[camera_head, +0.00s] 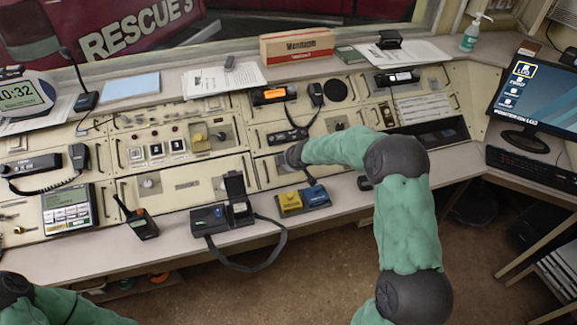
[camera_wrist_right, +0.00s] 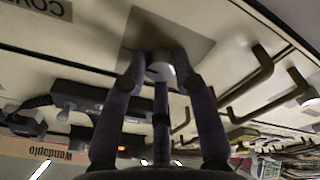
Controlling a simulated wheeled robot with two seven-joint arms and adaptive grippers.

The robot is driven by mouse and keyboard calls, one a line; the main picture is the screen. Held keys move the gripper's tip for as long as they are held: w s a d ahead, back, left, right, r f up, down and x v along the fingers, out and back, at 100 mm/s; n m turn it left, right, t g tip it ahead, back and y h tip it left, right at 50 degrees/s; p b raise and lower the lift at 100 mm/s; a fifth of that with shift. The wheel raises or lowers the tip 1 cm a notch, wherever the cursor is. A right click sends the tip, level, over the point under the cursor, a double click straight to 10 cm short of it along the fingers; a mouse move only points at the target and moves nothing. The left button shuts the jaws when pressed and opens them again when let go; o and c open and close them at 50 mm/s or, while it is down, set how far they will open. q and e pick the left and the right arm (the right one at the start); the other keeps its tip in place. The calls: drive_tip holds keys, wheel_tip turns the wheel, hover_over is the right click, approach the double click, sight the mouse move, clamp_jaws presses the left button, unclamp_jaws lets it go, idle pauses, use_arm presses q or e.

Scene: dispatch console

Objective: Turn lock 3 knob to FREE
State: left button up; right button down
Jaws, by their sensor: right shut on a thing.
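My right gripper (camera_head: 288,158) reaches the sloped console front in the head view. In the right wrist view its dark fingers (camera_wrist_right: 160,80) are shut around a small pale round knob (camera_wrist_right: 160,71) on a grey square plate (camera_wrist_right: 196,37). The knob has a dark mark on its face. In the head view my gripper hides this knob. No label for lock 3 or FREE is readable. Only part of my left arm shows at the lower left; its gripper is out of view.
Similar knobs sit on the console at left (camera_head: 148,182) and at upper right (camera_head: 340,125). A yellow-and-blue box (camera_head: 303,200) and a black open-lidded device (camera_head: 222,218) stand on the ledge below my right gripper. A monitor (camera_head: 535,95) stands far right.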

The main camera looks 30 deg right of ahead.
drive_tip(key=shift+a+f, duration=0.15)
drive_tip(key=c, duration=1)
unclamp_jaws()
drive_tip(key=shift+s+r, duration=0.1)
drive_tip(key=shift+r, duration=0.2)
drive_tip(key=v, duration=1.1)
drive_tip(key=shift+s+r, duration=0.2)
